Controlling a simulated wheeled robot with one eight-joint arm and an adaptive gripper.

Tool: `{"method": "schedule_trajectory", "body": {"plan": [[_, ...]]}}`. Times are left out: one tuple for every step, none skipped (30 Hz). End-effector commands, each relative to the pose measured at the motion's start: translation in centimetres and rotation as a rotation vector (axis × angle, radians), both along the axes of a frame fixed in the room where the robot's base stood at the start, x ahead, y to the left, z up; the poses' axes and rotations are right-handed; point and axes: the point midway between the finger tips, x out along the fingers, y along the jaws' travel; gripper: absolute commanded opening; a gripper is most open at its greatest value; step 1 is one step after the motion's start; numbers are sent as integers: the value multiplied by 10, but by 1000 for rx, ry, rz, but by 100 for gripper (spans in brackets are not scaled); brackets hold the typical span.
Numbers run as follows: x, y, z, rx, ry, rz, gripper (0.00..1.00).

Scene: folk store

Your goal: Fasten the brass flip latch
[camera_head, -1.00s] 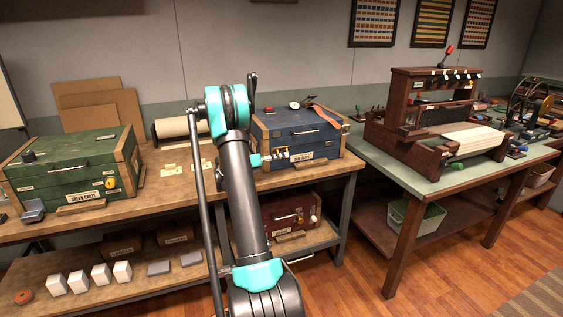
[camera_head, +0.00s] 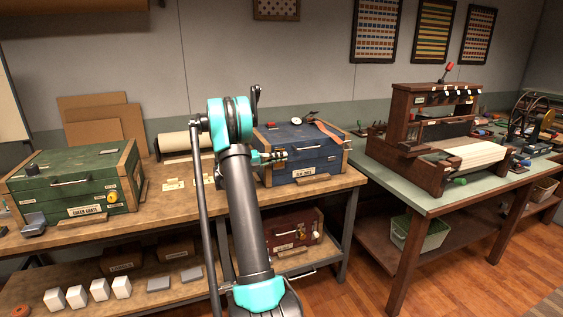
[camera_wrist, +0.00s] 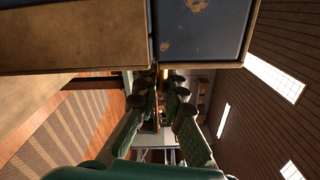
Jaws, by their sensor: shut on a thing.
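The blue crate (camera_head: 305,150) with wooden corners stands at the right end of the wooden bench. My gripper (camera_head: 284,156) is at its front, left of centre and above the white label; my arm covers the crate's left side. In the wrist view the crate's blue panel and wooden edging (camera_wrist: 235,62) fill the top. There my gripper (camera_wrist: 158,86) has its dark fingers close together just by the crate's edge. It is shut on a small brass latch piece (camera_wrist: 165,73), which is mostly hidden. Whether the latch is fastened cannot be told.
A green crate (camera_head: 75,180) stands on the bench (camera_head: 165,212) at left. A red tool and reddish strap lie on the blue crate's lid. A red box (camera_head: 290,228) is on the shelf below. A green-topped table with a wooden loom (camera_head: 425,140) stands at right.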

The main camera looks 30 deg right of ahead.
Motion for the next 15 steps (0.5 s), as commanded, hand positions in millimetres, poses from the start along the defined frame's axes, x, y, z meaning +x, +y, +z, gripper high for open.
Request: {"method": "schedule_trajectory", "body": {"plan": [[2, 0, 3, 0, 19, 1, 0], [3, -1, 3, 3, 31, 1, 0], [4, -1, 4, 6, 45, 2, 0], [4, -1, 4, 8, 54, 2, 0], [5, -1, 4, 10, 61, 2, 0], [6, -1, 4, 12, 71, 2, 0], [6, -1, 5, 13, 76, 2, 0], [7, -2, 5, 15, 81, 2, 0], [7, -2, 5, 16, 87, 2, 0], [7, -2, 5, 17, 90, 2, 0], [7, -2, 5, 17, 93, 2, 0], [8, -2, 5, 18, 95, 2, 0], [8, -2, 6, 18, 96, 2, 0], [8, -2, 6, 17, 98, 2, 0], [8, -2, 6, 17, 98, 3, 0]]}}
